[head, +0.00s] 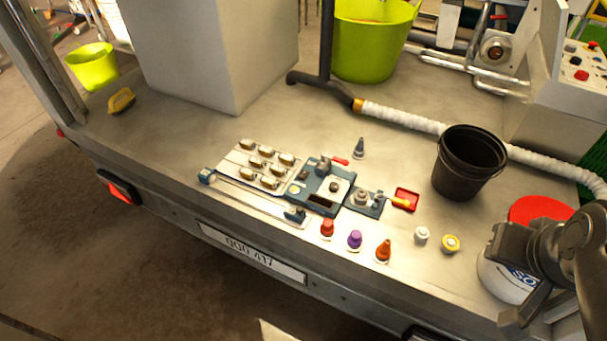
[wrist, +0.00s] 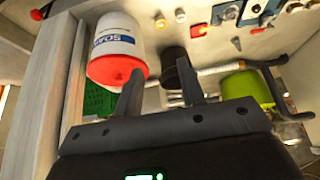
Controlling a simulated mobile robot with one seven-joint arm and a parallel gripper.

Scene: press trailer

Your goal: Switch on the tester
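A blue panel device (head: 322,186), the likely tester, lies on the trailer bed near its rear edge. It has a dark slot, a round dark knob and a small red lever (head: 340,161). I cannot read any on/off mark. A smaller blue unit (head: 365,202) with a round fitting adjoins its right side. Blue parts also show at the top of the wrist view (wrist: 255,12), partly cut off. My gripper (head: 514,284) is at the lower right, over the white bucket and well away from the panel. In the wrist view its fingers (wrist: 160,87) are apart and empty.
A white plate (head: 258,165) with several metal pieces lies left of the panel. Red, purple and orange cones (head: 355,239) stand along the front edge. A black bucket (head: 468,163), a red-lidded white bucket (head: 510,280) and a white hose (head: 410,118) are to the right.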

